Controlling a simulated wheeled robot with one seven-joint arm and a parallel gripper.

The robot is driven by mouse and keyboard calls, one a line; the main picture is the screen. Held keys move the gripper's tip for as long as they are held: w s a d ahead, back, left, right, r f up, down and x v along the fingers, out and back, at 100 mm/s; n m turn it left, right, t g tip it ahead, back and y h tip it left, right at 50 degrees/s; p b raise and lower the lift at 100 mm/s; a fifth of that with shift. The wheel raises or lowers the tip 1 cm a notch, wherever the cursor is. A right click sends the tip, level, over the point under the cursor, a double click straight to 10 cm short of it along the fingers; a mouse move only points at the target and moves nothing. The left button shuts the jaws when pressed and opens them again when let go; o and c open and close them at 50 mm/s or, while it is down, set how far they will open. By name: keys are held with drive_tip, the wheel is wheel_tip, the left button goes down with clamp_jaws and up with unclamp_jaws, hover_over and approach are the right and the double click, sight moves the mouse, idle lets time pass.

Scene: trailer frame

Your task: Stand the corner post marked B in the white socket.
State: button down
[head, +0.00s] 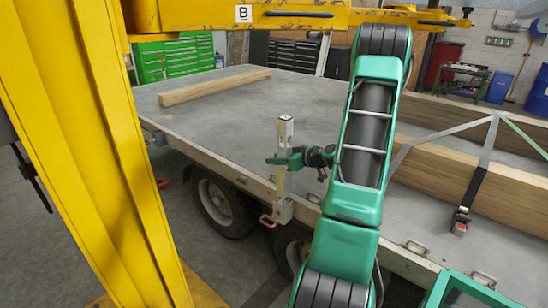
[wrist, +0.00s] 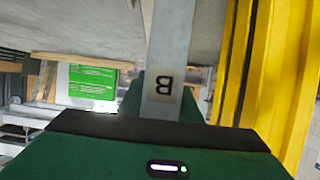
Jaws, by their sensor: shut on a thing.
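The grey corner post (wrist: 170,45) carries a black B, upside down in the wrist view. In the head view the post (head: 285,132) stands about upright at the trailer's near side edge. My gripper (head: 286,160) is shut around its upper part, and the post's top sticks out above the jaws. The socket is not discernible in the wrist view.
The trailer bed (head: 300,100) is bare in the middle. A timber (head: 215,86) lies at its back left, and strapped timbers (head: 450,175) lie at the right. A yellow column (head: 95,150) fills the left, and a yellow beam (head: 300,15) with a B plate crosses above.

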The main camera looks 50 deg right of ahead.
drive_tip(key=shift+f, duration=2.45)
drive_tip(key=c, duration=1.2)
unclamp_jaws()
drive_tip(key=shift+f, duration=0.1)
drive_tip(key=v, duration=1)
drive_tip(key=shift+s, duration=0.35)
